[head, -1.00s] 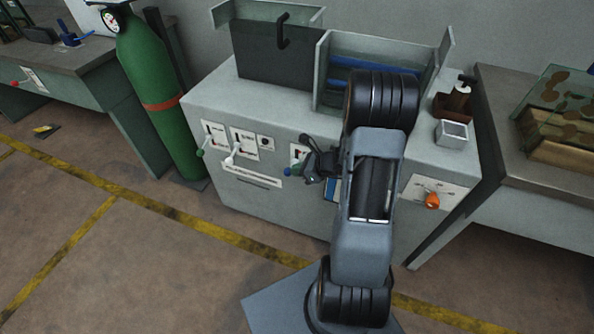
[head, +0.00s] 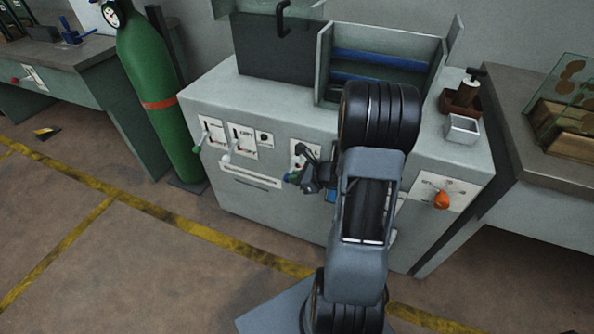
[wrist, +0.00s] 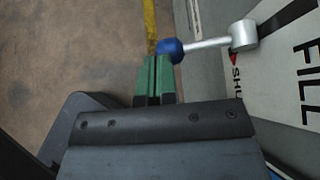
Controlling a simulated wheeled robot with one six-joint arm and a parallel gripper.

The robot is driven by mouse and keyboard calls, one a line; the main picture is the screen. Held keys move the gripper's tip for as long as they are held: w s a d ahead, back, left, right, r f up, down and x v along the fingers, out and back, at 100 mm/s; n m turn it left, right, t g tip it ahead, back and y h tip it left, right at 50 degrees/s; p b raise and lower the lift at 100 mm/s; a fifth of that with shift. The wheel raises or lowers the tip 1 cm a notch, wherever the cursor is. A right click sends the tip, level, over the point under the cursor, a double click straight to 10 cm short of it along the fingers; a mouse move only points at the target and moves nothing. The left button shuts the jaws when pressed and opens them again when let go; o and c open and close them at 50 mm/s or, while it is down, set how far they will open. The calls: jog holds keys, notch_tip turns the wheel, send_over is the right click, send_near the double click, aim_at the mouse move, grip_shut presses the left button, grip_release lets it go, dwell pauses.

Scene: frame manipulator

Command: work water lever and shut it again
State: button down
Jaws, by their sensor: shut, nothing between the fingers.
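The water lever shows in the wrist view as a blue knob (wrist: 170,50) on a pale metal rod with a round pivot (wrist: 243,35). The pivot sits on a white plate (wrist: 285,75) lettered "FILL" and, partly hidden, what seems to be "SHUT", with a red mark beside it. My gripper (wrist: 155,65) has its green fingertips together and empty, right beside the knob; I cannot tell whether they touch it. In the head view my gripper (head: 295,178) is at the front of the grey cabinet, largely covering the lever.
The grey cabinet (head: 225,105) carries other levers, one green-tipped (head: 197,149) and one white-tipped (head: 225,158), left of my gripper. An orange knob (head: 441,200) is at the right. A green gas cylinder (head: 150,75) stands at the left. The floor in front is clear.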

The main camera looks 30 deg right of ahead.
jog(key=shift+f+b, duration=0.4)
jog(key=shift+f, duration=0.1)
jog(key=shift+s+f, duration=0.1)
jog(key=shift+f, duration=0.1)
jog(key=shift+r, duration=0.15)
jog(key=s+d+r+p, duration=0.1)
jog(key=s+r+p, duration=0.1)
jog(key=s, duration=0.4)
jog(key=s+d+r+p, duration=0.2)
jog(key=s+r+p, duration=0.1)
jog(key=s+r, duration=0.2)
jog(key=shift+s+d+r, duration=0.2)
jog(key=shift+s+r, duration=0.1)
jog(key=shift+s, duration=0.1)
dwell(0.3)
